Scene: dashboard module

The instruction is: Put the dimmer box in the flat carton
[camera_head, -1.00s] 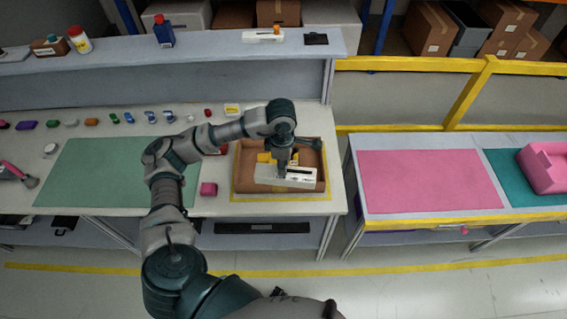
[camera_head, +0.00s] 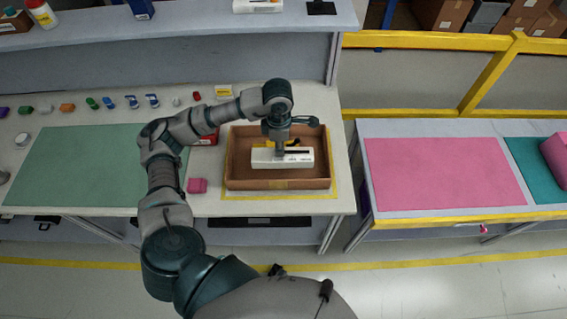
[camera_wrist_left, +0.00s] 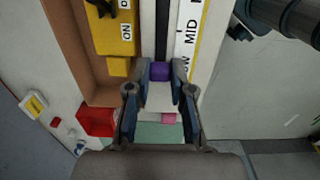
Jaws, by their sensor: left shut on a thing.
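The dimmer box (camera_head: 269,160) is a long white box with a dark slot. It lies lengthwise inside the outline of the flat brown carton (camera_head: 236,182), towards the middle. In the left wrist view the dimmer box (camera_wrist_left: 187,45) shows a black slot and a "MID" label. My left gripper (camera_head: 280,153) comes down on it from above and is shut on it. In the left wrist view a purple piece (camera_wrist_left: 160,71) sits between the fingertips. I cannot tell whether the box rests on the carton floor. My right gripper is not in view.
A yellow part marked "ON" (camera_wrist_left: 115,30) lies in the carton beside the dimmer box. The green mat (camera_head: 90,165) and pink mat (camera_head: 440,172) are clear.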

